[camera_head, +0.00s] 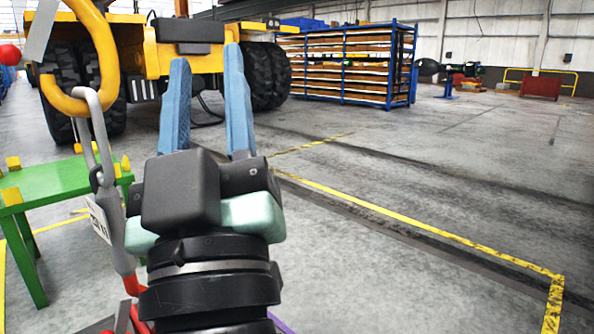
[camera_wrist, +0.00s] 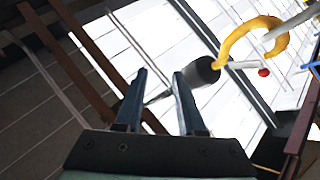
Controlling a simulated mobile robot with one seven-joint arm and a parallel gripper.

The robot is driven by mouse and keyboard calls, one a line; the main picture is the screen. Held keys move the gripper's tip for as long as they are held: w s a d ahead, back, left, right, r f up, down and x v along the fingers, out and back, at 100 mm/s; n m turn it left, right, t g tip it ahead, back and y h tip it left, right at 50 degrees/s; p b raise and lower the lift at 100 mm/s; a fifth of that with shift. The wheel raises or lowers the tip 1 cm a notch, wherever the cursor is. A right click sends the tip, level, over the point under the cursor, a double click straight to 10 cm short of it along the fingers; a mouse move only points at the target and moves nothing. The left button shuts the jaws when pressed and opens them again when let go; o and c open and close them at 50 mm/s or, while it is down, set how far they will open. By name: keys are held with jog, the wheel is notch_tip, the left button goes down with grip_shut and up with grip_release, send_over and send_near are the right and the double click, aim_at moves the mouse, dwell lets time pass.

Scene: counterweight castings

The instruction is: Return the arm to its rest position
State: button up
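My gripper (camera_head: 207,105) is in the middle of the head view, raised and pointing away from the camera, with its two blue fingers spread apart. Nothing is between the fingers. In the wrist view the two fingers of my gripper (camera_wrist: 160,95) are also apart and empty, pointing toward the roof beams and bright skylights (camera_wrist: 140,45).
A yellow hook (camera_head: 113,55) with a grey shackle hangs just left of my gripper and also shows in the wrist view (camera_wrist: 222,42). A green table (camera_head: 60,190) stands at left. Behind are a yellow vehicle (camera_head: 155,60) and a blue rack (camera_head: 392,80). The floor at right is clear.

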jog(key=s+d+r+m+t+h+p, duration=0.1)
jog(key=s+d+r+m+h+p, duration=0.1)
jog(key=d+r+m+h, duration=0.3)
jog(key=s+d+r+m+t+h+p, duration=0.1)
jog(key=s+d+r+p, duration=0.2)
jog(key=r, duration=0.4)
notch_tip(320, 180, up, 35)
jog(key=a+p, duration=0.1)
jog(key=p, duration=3.4)
jog(key=shift+w+a+r+p, duration=0.15)
jog(key=shift+w+r+p, duration=0.05)
jog(key=shift+w+p, duration=0.25)
